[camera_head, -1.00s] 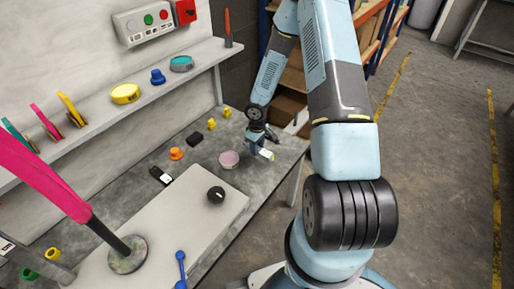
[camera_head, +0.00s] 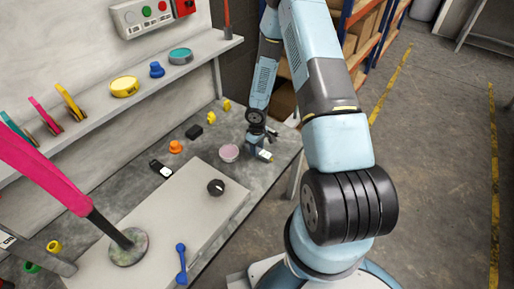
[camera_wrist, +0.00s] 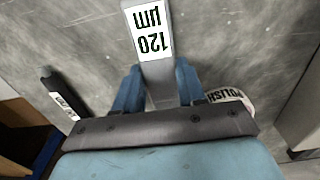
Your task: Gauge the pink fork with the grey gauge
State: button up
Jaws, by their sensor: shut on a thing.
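The pink fork (camera_head: 45,168) slants in from the left of the head view. Its dark lower end meets a mottled round disc (camera_head: 128,248) on the pale board. My gripper (camera_head: 262,146) is low over the far right end of the bench, well apart from the fork. In the wrist view my gripper (camera_wrist: 158,92) is shut on the grey gauge (camera_wrist: 152,75), whose white label reads 120 µm. The blue fingers are on either side of it, and its labelled end points away from the palm. The small light end of the gauge also shows in the head view (camera_head: 265,155).
A round polish tin (camera_head: 229,152) is close beside my gripper. A black knob (camera_head: 216,187) and a blue handle (camera_head: 181,263) are on the pale board. Orange, black and yellow small items line the bench by the wall. A shelf (camera_head: 110,100) overhangs the back.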

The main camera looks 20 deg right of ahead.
jog(key=o, duration=1.2)
jog(key=shift+o, duration=0.2)
notch_tip(320, 180, up, 14)
jog(key=s+d+r+m+t+h, duration=0.15)
jog(key=s+r, duration=0.25)
jog(key=r, duration=1)
jog(key=s+d+r+m+t+h, duration=0.1)
jog(key=s+d+r+m, duration=0.15)
jog(key=r, duration=1.05)
jog(key=s+a+r+m+t+y, duration=0.1)
jog(key=s+a+r, duration=0.1)
jog(key=s+r, duration=0.6)
jog(key=s+a+r+m+t+y, duration=0.1)
jog(key=s+a+r+m+t, duration=0.1)
jog(key=s+r, duration=0.6)
jog(key=s, duration=0.5)
jog(key=shift+s+a+r, duration=0.15)
jog(key=shift+s+a, duration=0.1)
jog(key=shift+s, duration=0.05)
